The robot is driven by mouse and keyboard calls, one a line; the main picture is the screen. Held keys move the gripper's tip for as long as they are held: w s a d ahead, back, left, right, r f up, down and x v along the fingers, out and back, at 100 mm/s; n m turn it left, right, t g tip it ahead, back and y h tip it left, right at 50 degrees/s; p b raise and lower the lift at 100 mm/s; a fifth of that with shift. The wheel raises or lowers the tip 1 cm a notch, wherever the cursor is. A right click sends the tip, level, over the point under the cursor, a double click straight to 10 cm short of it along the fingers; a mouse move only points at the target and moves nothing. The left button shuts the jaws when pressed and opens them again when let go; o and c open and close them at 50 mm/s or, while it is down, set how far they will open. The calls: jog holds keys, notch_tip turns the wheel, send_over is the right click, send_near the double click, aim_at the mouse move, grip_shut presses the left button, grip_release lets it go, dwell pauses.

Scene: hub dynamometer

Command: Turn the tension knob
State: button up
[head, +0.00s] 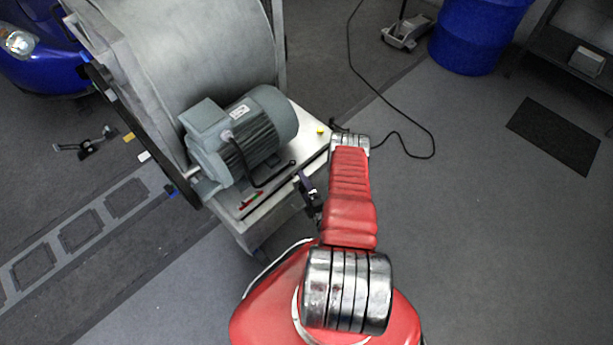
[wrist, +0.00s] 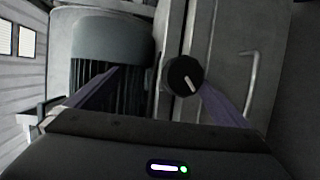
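The tension knob (wrist: 184,76) is round and black with a white pointer line, and sits on a pale grey panel in the wrist view. The line slants from the knob's middle down to the right. My gripper (wrist: 160,77) is open, its two fingers spread. The knob shows between them, close to the right fingertip; whether that finger touches it I cannot tell. The left fingertip is well apart, in front of the ribbed motor. In the head view my gripper (head: 308,193) is a small dark shape beside the machine's front edge. I cannot make out the knob there.
The grey ribbed motor (head: 243,135) sits on the machine's bed beside the large drum (head: 190,50). A bent metal handle (wrist: 250,75) is right of the knob. A black cable (head: 400,125) lies on the floor. Floor to the right is mostly clear.

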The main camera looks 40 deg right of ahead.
jog(key=shift+t+h, duration=0.7)
jog(key=d+r, duration=0.1)
jog(key=r, duration=0.1)
jog(key=d+r, duration=0.1)
jog(key=r, duration=0.3)
jog(key=shift+d+r, duration=0.3)
jog(key=shift+d, duration=0.1)
notch_tip(320, 180, down, 6)
jog(key=s+a+g+y, duration=0.1)
jog(key=s+a+g, duration=0.1)
jog(key=shift+a+r+y, duration=0.2)
jog(key=shift+a+y, duration=0.1)
jog(key=shift+s+a+r, duration=0.1)
jog(key=shift+s, duration=0.2)
jog(key=c, duration=0.4)
jog(key=shift+v, duration=7.05)
